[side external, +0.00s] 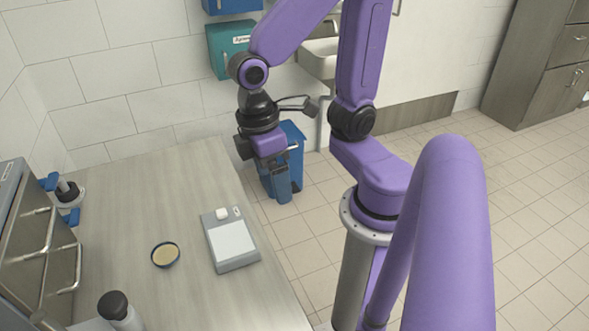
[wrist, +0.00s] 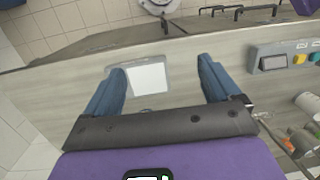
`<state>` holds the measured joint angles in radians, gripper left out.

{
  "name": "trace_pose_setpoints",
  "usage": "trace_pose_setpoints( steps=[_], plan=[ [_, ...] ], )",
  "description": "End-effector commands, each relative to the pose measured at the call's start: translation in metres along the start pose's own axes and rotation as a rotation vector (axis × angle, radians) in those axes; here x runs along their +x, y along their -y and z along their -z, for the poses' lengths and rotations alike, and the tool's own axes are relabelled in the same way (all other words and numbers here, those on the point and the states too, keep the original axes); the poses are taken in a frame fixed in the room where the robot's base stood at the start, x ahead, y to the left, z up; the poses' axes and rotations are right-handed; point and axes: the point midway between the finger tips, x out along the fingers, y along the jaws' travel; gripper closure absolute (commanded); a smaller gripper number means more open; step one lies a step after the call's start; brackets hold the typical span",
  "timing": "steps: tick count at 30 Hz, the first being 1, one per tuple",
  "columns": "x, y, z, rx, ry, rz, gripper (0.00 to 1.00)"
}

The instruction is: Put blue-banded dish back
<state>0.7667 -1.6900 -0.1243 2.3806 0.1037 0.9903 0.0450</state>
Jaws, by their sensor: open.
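The blue-banded dish (side external: 165,255) is a small round bowl with a dark blue rim and tan contents. It stands upright on the bench top, left of the scale, in the side external view. My gripper (side external: 283,190) hangs beyond the bench's right edge, well away from the dish. In the wrist view my gripper (wrist: 160,66) shows two blue fingers spread wide with nothing between them touching either one.
A grey scale (side external: 233,255) with a white plate lies right of the dish; it also shows in the wrist view (wrist: 132,66). A drawer cabinet (side external: 40,250) and black-capped bottle (side external: 118,310) stand left. A blue bin (side external: 296,137) is behind my gripper. The bench's back is clear.

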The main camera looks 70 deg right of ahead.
Motion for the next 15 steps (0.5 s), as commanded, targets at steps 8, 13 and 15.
trace_pose_setpoints(
  steps=[8,13,15],
  plan=[
    [0.0,0.012,-0.035,-0.245,-0.114,-0.075,0.1],
    [0.0,0.013,-0.04,-0.285,-0.131,-0.086,0.1],
    [0.0,0.013,-0.04,-0.286,-0.131,-0.086,0.1]
  ],
)
